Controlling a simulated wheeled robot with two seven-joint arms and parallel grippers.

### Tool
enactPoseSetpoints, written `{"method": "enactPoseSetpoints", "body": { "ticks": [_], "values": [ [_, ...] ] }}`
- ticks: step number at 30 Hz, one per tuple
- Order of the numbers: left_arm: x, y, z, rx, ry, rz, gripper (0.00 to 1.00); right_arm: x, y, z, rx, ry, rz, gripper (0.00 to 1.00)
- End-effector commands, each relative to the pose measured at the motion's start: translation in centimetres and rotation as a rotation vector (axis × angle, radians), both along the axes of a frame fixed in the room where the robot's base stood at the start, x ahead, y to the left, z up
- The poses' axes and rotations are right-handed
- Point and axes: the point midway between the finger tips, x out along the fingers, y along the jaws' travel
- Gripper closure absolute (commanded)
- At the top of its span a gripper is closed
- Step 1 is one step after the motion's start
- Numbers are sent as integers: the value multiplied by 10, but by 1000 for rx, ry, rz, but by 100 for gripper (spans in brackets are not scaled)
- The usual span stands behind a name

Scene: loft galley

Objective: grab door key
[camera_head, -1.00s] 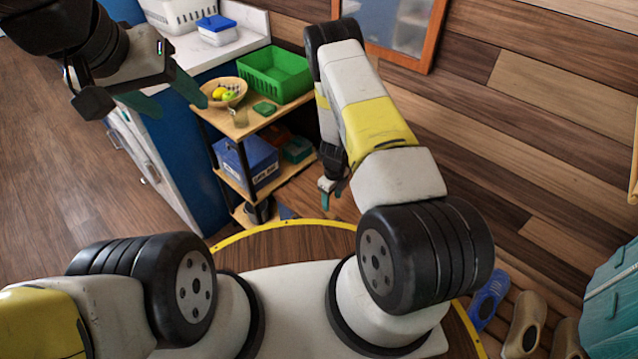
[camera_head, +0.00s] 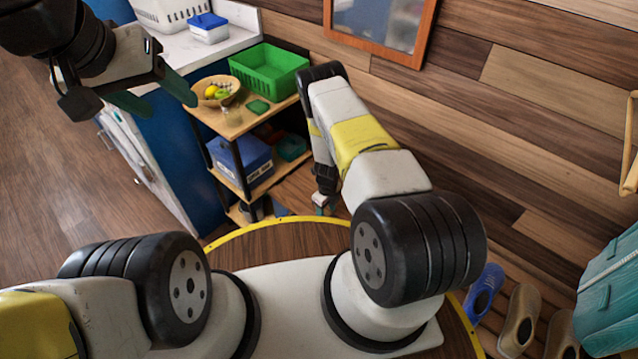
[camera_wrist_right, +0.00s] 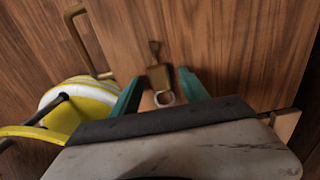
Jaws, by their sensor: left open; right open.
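The door key (camera_wrist_right: 154,50) shows in the right wrist view as a dark brass key with a broad bow and a pale ring (camera_wrist_right: 165,98) at its near end. It is against a brown wood-grain surface. My right gripper (camera_wrist_right: 160,76) is open, its teal fingers on either side of the key's bow; I cannot tell whether they touch it. In the head view the right gripper (camera_head: 324,204) is low beside the shelf cart, mostly hidden, and the key is not visible. My left gripper (camera_head: 160,100) is open and empty at the upper left.
A wooden shelf cart (camera_head: 235,118) holds a green basket (camera_head: 270,72), a fruit bowl and a blue box (camera_head: 240,158). A plank wall (camera_head: 480,110) stands at right. A brass-coloured handle (camera_wrist_right: 77,35) is left of the key. Slippers (camera_head: 520,318) lie lower right.

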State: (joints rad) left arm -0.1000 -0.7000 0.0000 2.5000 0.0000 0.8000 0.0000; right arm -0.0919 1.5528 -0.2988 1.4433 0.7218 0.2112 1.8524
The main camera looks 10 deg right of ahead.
Motion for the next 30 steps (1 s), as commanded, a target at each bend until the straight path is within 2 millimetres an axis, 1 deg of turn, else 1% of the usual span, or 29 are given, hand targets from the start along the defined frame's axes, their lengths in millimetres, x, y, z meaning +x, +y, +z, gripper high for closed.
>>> {"method": "enactPoseSetpoints", "body": {
  "ticks": [1,5,6,8,9,17,22,26,30],
  "values": [
    [0,0,0,0,0,0,41,0,0,0,0,0,0,51],
    [0,0,0,0,0,0,41,0,0,0,0,0,0,77],
    [0,0,0,0,0,0,41,0,0,0,0,0,0,85],
    [0,0,0,0,0,0,41,0,0,0,0,0,0,96],
    [0,0,0,0,0,0,41,0,0,0,0,0,1,100],
    [0,0,0,0,0,0,41,0,0,1,0,0,1,100],
    [0,0,0,0,0,0,41,0,0,7,0,0,1,100],
    [0,0,0,0,0,0,41,1,0,19,0,-1,0,100],
    [0,0,0,0,0,0,41,-1,1,39,0,0,0,100]
  ]
}}
